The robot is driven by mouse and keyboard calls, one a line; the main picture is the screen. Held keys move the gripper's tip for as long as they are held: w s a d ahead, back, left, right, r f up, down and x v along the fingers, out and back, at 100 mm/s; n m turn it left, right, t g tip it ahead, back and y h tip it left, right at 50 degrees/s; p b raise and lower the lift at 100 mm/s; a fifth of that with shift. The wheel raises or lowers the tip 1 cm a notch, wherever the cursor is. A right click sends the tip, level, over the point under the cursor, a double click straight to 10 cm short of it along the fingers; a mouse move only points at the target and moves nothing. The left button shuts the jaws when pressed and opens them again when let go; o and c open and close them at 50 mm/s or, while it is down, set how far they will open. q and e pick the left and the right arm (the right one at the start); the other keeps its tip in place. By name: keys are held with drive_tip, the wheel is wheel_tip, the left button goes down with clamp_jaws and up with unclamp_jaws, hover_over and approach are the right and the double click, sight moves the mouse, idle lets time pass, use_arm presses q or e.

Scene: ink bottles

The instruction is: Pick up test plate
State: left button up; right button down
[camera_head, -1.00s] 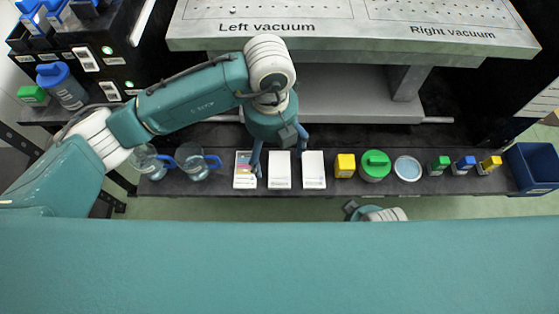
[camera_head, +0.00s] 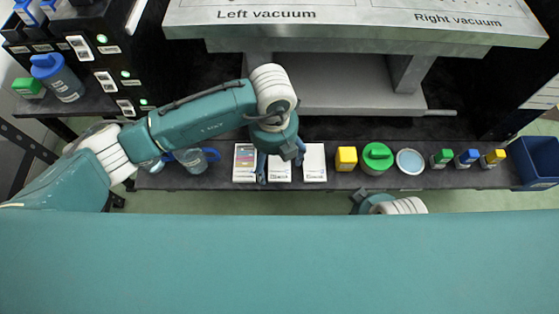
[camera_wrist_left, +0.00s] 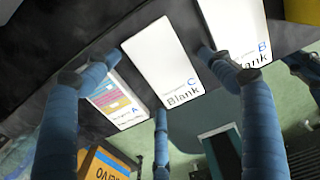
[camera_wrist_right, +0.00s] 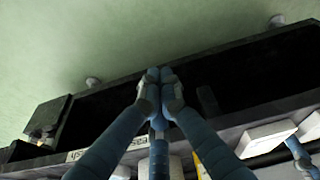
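Three flat white plates lie side by side on the dark shelf. The leftmost in the head view, plate A (camera_head: 245,162), has coloured stripes; it also shows in the left wrist view (camera_wrist_left: 122,104). The middle one (camera_head: 280,173) reads "C Blank" in the left wrist view (camera_wrist_left: 160,62). The right one (camera_head: 314,163) reads "B Blank" there (camera_wrist_left: 235,30). No label reading "test plate" is legible. My left gripper (camera_wrist_left: 158,58) is open and empty, its fingers spread either side of plate C. My right gripper (camera_wrist_right: 160,78) is shut and empty, low before the shelf.
Glass jugs (camera_head: 192,160) stand left of the plates. A yellow box (camera_head: 346,158), a green-lidded jar (camera_head: 376,158), a round dish (camera_head: 410,161), small bottles (camera_head: 467,158) and a blue bin (camera_head: 537,162) stand to the right. The vacuum table (camera_head: 355,20) overhangs behind.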

use_arm(q)
drive_tip(key=c, duration=1)
drive_tip(key=shift+o, duration=0.2)
drive_tip(key=shift+r, duration=0.15)
